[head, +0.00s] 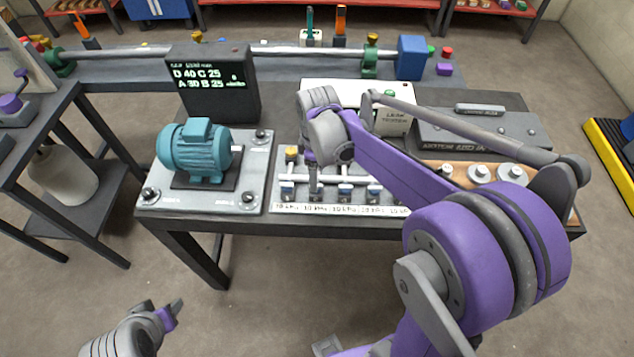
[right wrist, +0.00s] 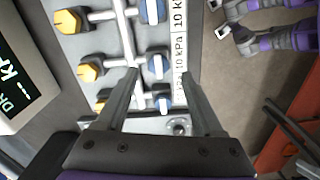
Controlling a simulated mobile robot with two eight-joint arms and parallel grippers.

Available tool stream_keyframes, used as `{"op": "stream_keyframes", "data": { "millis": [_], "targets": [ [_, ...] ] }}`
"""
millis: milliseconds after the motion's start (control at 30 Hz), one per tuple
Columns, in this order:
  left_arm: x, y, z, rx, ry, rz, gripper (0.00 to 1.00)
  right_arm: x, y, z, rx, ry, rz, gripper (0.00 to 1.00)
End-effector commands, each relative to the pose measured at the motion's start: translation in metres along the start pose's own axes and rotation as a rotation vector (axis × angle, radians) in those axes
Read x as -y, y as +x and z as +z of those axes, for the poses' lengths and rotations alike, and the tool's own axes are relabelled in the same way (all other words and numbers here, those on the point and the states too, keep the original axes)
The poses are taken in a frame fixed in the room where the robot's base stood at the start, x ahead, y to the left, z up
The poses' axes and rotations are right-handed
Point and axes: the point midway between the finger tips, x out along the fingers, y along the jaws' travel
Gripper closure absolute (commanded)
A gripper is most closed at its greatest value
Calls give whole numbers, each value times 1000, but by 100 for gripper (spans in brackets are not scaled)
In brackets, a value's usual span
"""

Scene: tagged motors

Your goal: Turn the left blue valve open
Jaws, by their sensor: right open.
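The left blue valve (head: 287,189) is at the lower left of a pale pipe panel (head: 300,203), above a 10 kPa label. My right gripper (head: 313,188) points down over the panel, just right of the left blue valve in the head view. It is open and empty; its fingers (right wrist: 160,73) also show in the wrist view. Whether it touches the valve I cannot tell. My left gripper (head: 168,312) hangs low, away from the table; its jaw gap is unclear.
More blue valves (head: 345,190) stand to the right, with yellow valves (right wrist: 90,72) in a row behind. A teal motor (head: 195,151) on a plate is left of the panel. A black display (head: 213,84) and a white tester box (head: 395,120) stand behind.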

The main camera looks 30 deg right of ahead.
Motion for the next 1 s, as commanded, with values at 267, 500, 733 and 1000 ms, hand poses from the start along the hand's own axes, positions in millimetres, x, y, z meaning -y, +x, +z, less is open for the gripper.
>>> {"op": "stream_keyframes", "data": {
  "millis": [267, 500, 733, 1000],
  "targets": [
    [0, 3, 3, 3, 0, 0, 50, 0, 39, 0, 0, 0, 0, 31],
    [0, 3, 3, 3, 0, 0, 50, 0, 46, 0, -1, 1, 1, 31],
    [0, 3, 3, 3, 0, 0, 50, 0, 45, 0, -1, 1, 1, 45],
    [0, 3, 3, 3, 0, 0, 50, 0, 45, 0, -1, 1, 1, 94]
  ]
}}
